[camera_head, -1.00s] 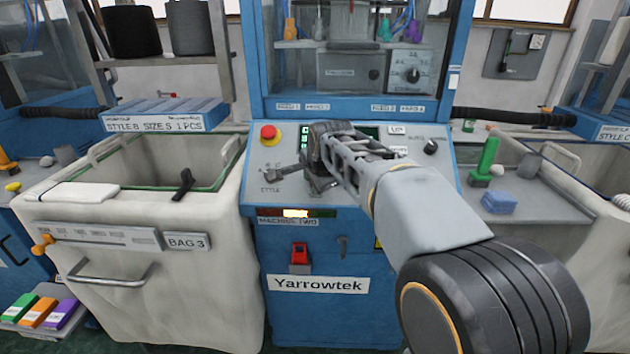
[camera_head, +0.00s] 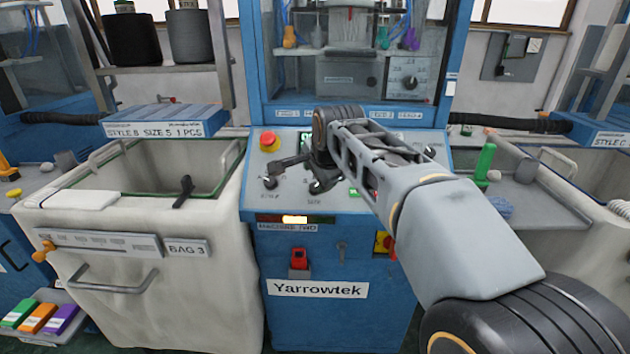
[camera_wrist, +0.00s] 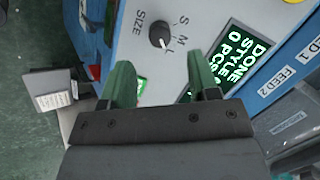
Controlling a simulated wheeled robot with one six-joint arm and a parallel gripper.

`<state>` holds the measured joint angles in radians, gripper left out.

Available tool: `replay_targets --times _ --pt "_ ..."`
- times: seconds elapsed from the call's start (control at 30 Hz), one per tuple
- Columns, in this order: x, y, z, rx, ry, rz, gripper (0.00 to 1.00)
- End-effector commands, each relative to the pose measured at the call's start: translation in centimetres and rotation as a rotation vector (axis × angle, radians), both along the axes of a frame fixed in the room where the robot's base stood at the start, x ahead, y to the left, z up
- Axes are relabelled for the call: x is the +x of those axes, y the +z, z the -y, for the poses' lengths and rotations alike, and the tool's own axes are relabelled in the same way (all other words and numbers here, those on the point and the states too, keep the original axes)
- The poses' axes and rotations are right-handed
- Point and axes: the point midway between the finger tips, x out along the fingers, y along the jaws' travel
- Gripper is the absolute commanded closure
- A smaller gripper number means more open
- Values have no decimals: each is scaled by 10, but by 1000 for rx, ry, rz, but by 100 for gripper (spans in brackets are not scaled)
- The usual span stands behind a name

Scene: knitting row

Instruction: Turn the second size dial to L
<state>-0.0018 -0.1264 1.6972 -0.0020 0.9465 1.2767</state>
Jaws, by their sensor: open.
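The size dial (camera_head: 316,186) is a dark round knob on the sloped grey panel of machine two. In the wrist view the dial (camera_wrist: 160,35) shows beside the word SIZE and the letters S, M and L. A small pale mark shows at its lower right edge; I cannot tell surely which letter it points to. My gripper (camera_wrist: 160,62) is open and empty, its two green fingers apart. The dial lies beyond the fingertips, between their lines, and no finger touches it. In the head view my wrist hangs over the panel just above the dial.
A style dial (camera_head: 270,182) sits left of the size dial. A red stop button (camera_head: 269,141) is at the panel's upper left. The green-lit screen (camera_wrist: 232,68) reads DONE. A bin marked BAG 3 (camera_head: 187,248) stands left; a blue-framed window (camera_head: 350,60) rises behind.

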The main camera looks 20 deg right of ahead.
Motion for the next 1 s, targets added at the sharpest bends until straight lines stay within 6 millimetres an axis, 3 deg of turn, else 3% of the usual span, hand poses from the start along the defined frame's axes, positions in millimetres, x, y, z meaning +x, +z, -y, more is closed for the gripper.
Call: replay_targets --times 0.2,0.4,1.0 --pt "-24 35 0 0 0 2 45" --pt "-37 53 0 0 1 2 45" --pt "-42 59 0 -1 1 0 45"
